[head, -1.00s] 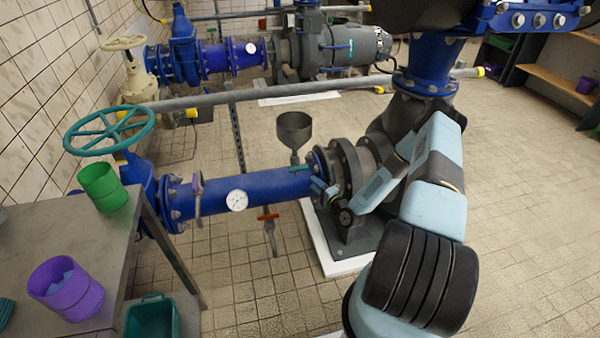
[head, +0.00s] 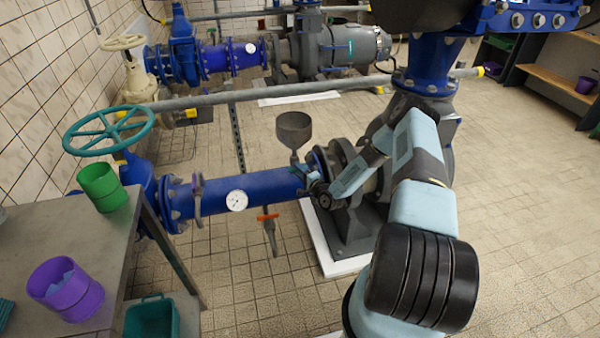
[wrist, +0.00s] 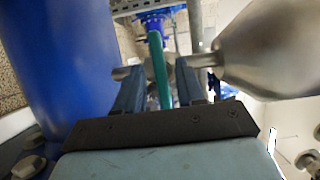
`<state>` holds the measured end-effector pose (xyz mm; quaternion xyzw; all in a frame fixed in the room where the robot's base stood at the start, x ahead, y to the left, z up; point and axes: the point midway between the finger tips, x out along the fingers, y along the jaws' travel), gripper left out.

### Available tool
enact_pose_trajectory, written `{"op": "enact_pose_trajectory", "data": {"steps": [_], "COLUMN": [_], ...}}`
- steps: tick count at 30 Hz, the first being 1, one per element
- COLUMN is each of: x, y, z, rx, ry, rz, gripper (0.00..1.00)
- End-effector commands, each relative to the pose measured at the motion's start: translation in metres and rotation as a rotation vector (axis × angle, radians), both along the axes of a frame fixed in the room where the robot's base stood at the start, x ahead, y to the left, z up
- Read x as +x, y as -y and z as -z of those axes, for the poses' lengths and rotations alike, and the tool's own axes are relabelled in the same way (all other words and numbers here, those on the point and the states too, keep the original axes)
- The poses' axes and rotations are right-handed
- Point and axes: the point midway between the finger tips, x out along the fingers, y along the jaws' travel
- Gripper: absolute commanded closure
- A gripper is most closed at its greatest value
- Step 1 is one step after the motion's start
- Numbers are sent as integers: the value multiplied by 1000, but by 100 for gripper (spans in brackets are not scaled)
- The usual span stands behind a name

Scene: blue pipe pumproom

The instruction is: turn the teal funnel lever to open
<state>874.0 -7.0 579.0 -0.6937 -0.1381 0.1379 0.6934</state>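The grey funnel (head: 294,128) stands upright on a short stem above the blue pipe (head: 240,194). In the wrist view the funnel (wrist: 275,50) lies on the right, and the blue pipe (wrist: 65,60) fills the left. The teal lever (wrist: 162,92) shows as a thin upright strip in the middle of the wrist view. My gripper (wrist: 160,70) is open, with one finger on each side of the lever and a visible gap on both sides. In the head view my gripper (head: 304,180) is just below the funnel and hides most of the lever.
An orange-handled valve (head: 267,218) hangs under the pipe beside a round gauge (head: 237,200). A teal handwheel (head: 108,131) is at the left. A metal table (head: 130,235) holds a green cup (head: 102,187) and a purple cup (head: 66,289). The floor at right is open.

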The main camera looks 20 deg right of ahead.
Motion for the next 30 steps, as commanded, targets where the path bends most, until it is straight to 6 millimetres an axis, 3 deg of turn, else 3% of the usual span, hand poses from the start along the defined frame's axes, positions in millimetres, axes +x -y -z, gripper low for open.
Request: {"op": "enact_pose_trajectory", "data": {"steps": [2, 14, 30], "x": [0, -1, -1], "y": [0, 0, 0], "z": [0, 1, 0], "rx": [0, 0, -120], "ry": [0, -1, -4], "rz": [0, 0, -2], "gripper": [62, 100, 100]}}
